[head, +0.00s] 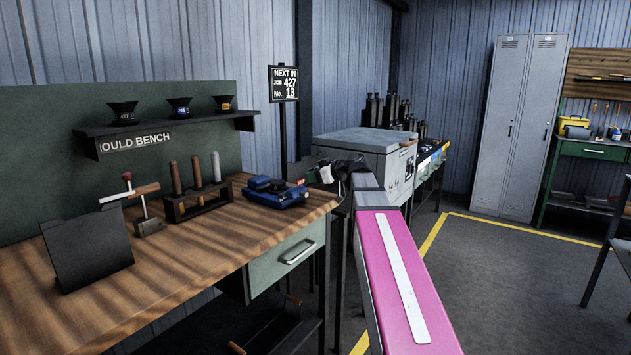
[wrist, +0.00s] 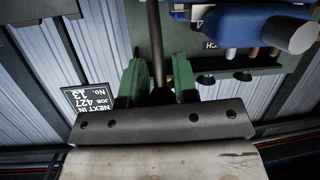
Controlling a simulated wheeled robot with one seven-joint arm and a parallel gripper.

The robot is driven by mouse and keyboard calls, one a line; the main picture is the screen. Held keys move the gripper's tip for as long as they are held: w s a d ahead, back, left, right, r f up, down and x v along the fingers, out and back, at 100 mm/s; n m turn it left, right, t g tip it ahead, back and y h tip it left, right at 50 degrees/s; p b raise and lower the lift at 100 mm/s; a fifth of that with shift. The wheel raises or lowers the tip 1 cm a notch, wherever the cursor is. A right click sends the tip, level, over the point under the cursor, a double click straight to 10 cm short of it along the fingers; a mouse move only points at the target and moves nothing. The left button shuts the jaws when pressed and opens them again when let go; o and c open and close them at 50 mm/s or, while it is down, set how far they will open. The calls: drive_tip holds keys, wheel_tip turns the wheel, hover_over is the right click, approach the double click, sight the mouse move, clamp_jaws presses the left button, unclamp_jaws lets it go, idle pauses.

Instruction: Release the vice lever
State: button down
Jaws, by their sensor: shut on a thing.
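The blue vice (head: 275,190) sits at the right end of the wooden bench top. It also shows upside down at the upper right of the wrist view (wrist: 245,22). My gripper (wrist: 158,72) has two green fingers, one on each side of a dark rod, the vice lever (wrist: 155,35). The fingers are shut on it. The lever runs from between the fingers to the picture's top edge. In the head view my gripper (head: 330,172) is just right of the vice, and I cannot make out the lever there.
The bench top (head: 190,255) carries a tool rack (head: 195,200), a small stand with a red knob (head: 147,224) and a black panel (head: 88,250). A job sign (head: 284,84) stands behind the vice. A grey machine (head: 370,145) is close beyond my gripper. Open floor lies to the right.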

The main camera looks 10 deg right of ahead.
drive_tip(key=w+a+r+g+h, duration=0.2)
drive_tip(key=g+h, duration=0.1)
drive_tip(key=shift+w+a, duration=0.15)
drive_tip(key=shift+w, duration=0.2)
drive_tip(key=shift+w+a+r+g+h, duration=0.15)
drive_tip(key=shift+w+a+g+h, duration=0.45)
drive_tip(key=shift+h, duration=0.3)
drive_tip(key=shift+w+a+m+g+h, duration=0.2)
drive_tip(key=shift+a+m+g+h, duration=0.15)
drive_tip(key=shift+g+h, duration=0.2)
drive_tip(key=c, duration=1.2)
unclamp_jaws()
drive_tip(key=shift+a, duration=0.1)
drive_tip(key=shift+o, duration=0.2)
drive_tip(key=v, duration=1)
drive_tip(key=shift+r, duration=0.35)
